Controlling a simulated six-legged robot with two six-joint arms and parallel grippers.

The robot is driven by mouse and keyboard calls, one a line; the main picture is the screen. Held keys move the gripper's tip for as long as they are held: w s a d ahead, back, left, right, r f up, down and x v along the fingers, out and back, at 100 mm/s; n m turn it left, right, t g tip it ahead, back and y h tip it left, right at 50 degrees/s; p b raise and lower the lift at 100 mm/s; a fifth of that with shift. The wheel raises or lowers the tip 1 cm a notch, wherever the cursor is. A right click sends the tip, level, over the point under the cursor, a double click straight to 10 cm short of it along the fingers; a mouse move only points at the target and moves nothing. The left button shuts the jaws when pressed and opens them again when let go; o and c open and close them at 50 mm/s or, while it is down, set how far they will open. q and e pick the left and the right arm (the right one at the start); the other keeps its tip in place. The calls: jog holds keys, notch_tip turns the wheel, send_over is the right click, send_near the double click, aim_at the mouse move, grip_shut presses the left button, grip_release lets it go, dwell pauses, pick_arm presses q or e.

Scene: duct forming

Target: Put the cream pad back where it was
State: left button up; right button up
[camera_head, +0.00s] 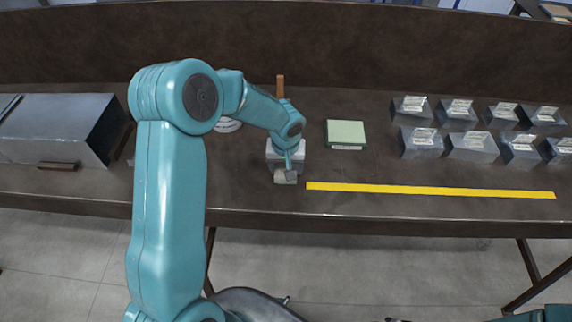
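I cannot clearly make out a cream pad. A small pale grey-beige block (285,177) shows at the tip of my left gripper (286,168), low over the table near its front edge; I cannot tell whether it is the pad or part of the gripper. The fingers are too small and covered by the wrist to tell whether they are open or shut. A flat pale green pad or box (345,132) with a whitish front label lies on the table to the right of the gripper. My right gripper is not in view.
A yellow strip (430,190) runs along the table front (400,214). Several grey metal duct pieces (472,146) with labels stand in two rows at right. A large metal box (58,130) is at left. An orange-brown upright piece (281,86) and a white round thing (228,126) are behind my arm.

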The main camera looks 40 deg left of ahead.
pick_arm(q)
jog(key=shift+a+f, duration=0.1)
jog(key=shift+f, duration=0.15)
jog(key=o, duration=1)
jog(key=shift+r, duration=0.1)
jog(key=shift+r, duration=0.4)
notch_tip(320, 180, up, 11)
jog(key=s, duration=0.1)
jog(key=shift+s+d+r, duration=0.15)
jog(key=shift+d+r, duration=0.05)
jog(key=shift+d, duration=0.2)
